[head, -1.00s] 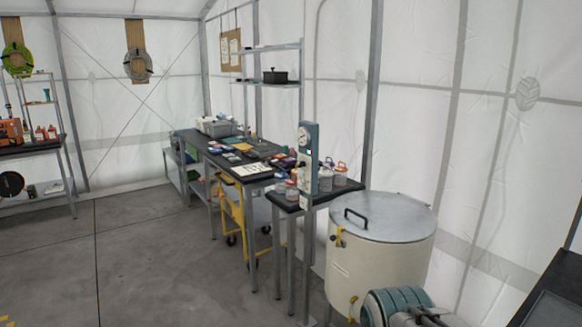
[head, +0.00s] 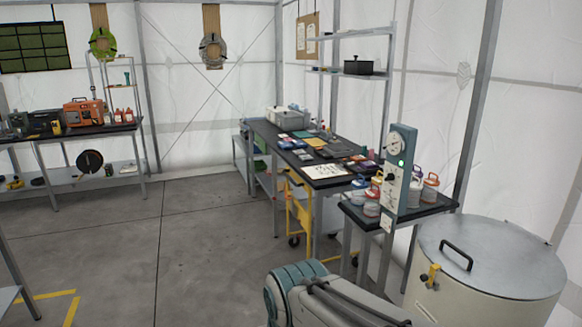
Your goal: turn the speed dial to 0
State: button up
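A teal upright control panel (head: 400,171) stands at the front edge of a small dark table, right of the middle. Its grey front carries a round white dial face (head: 395,141) near the top, a small green light (head: 401,163) and a dark knob (head: 390,177) lower down. The markings are too small to read, and I cannot tell which of these is the speed dial or where it is set. Part of my arm shows at the bottom, in front of and below the panel. My gripper is not in view.
A large cream drum (head: 488,272) with a metal lid stands right of the panel. Lidded jars (head: 431,187) crowd the small table (head: 433,204) beside it. A long cluttered workbench (head: 259,131) runs behind. The grey floor (head: 190,235) at left is open.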

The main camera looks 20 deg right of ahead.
aim_at(390, 176)
jog(key=z, duration=0.25)
jog(key=i, duration=1.4)
jog(key=z, duration=0.6)
